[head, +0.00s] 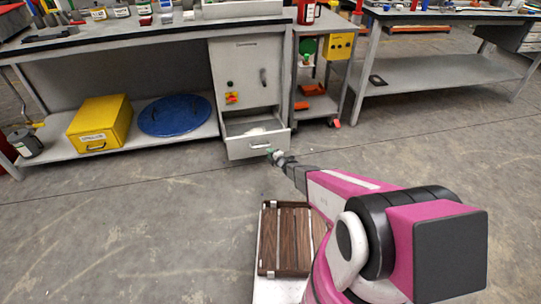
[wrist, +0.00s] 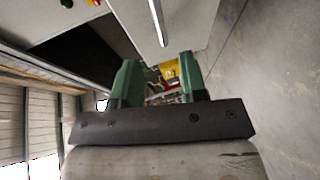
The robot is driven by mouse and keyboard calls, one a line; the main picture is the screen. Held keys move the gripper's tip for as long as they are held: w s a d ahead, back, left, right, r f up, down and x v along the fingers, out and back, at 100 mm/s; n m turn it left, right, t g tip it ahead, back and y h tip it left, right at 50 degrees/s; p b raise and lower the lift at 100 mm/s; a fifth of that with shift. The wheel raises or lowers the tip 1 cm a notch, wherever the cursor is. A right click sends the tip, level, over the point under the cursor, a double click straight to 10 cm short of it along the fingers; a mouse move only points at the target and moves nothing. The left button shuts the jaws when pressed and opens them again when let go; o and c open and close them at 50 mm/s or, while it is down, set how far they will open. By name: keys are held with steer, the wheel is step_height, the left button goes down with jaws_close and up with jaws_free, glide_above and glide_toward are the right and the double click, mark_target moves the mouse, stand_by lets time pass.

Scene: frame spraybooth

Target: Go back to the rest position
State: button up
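My gripper (head: 273,154) is at the end of my pink and black arm, near the open bottom drawer (head: 258,147) of a grey cabinet. In the head view it is small and sits by the drawer's front, to the right of the handle; I cannot tell whether it touches. In the wrist view the two green fingers of my gripper (wrist: 161,78) stand apart. No held object shows between them; small yellow and red things show beyond the gap. The drawer holds something pale that I cannot make out.
The grey cabinet (head: 244,70) stands under a workbench. A yellow box (head: 100,123) and a blue round lid (head: 175,115) lie on the low shelf to the left. A grey cart (head: 325,98) stands right of the cabinet, and another bench (head: 440,75) beyond. The concrete floor (head: 120,230) is clear at left.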

steer(key=s+d+r+m+g+h, duration=0.25)
steer(key=d+r+m+h, duration=0.25)
steer(key=d+r+m, duration=0.3)
steer(key=s+d+r+m+g+h, duration=0.1)
steer(key=s+d+r+m+h, duration=0.4)
steer(key=d+r, duration=0.45)
steer(key=s+d+r+m+g, duration=0.3)
steer(key=s+r+m, duration=0.3)
steer(key=s, duration=0.5)
steer(key=s+d+r+m+g, duration=0.2)
steer(key=s+r+m+g, duration=0.3)
steer(key=s+r, duration=0.3)
steer(key=s+g, duration=0.1)
steer(key=s, duration=0.3)
steer(key=shift+s+d+r+m, duration=0.25)
steer(key=shift+d+m, duration=0.15)
